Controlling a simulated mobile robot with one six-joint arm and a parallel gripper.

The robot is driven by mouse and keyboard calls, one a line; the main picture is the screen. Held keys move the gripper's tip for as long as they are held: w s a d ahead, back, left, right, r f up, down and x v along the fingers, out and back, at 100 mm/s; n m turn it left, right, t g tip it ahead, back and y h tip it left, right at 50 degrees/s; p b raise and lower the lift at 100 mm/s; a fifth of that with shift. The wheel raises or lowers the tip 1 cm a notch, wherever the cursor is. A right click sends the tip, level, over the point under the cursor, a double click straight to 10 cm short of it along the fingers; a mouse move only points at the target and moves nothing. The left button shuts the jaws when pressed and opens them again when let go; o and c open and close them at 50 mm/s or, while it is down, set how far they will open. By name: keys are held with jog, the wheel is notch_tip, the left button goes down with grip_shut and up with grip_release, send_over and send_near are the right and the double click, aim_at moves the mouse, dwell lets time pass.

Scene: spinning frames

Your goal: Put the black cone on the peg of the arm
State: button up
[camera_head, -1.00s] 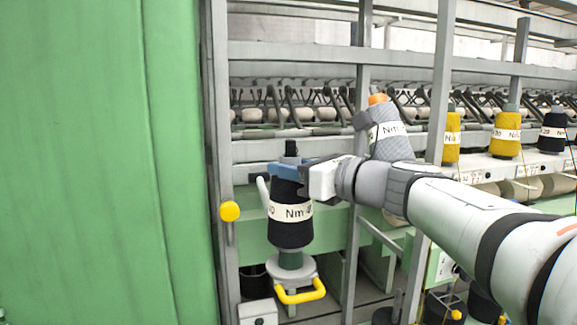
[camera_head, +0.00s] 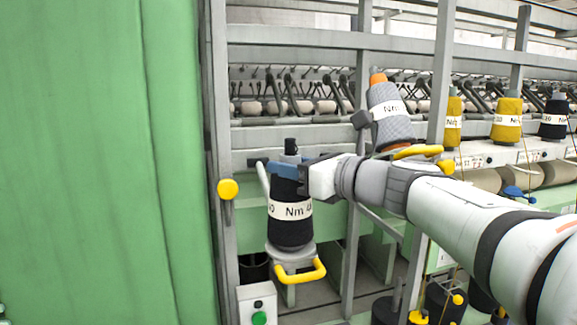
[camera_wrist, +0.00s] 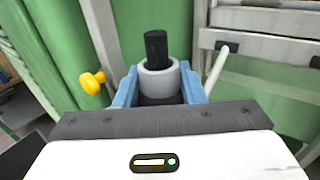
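The black cone (camera_head: 291,228) with a white "Nm" label stands upright around the peg (camera_head: 291,146) of the arm, whose dark tip sticks out above the cone. The cone's bottom is at the grey plate (camera_head: 290,258) of the arm, which has a yellow handle (camera_head: 302,285). My gripper (camera_head: 286,171) comes from the right and its blue fingers are at the cone's upper end. In the wrist view, the fingers sit on both sides of the cone's grey tube rim (camera_wrist: 160,80), shut on it, with the peg tip (camera_wrist: 156,48) through the middle.
A grey cone (camera_head: 388,112) with an orange tip stands tilted behind my arm. A grey post (camera_head: 216,140) with a yellow knob (camera_head: 228,189) and a green panel (camera_head: 100,160) close off the left.

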jog(key=o, duration=0.5)
jog(key=shift+d, duration=0.1)
jog(key=shift+b+v, duration=0.85)
jog(key=shift+v, duration=3)
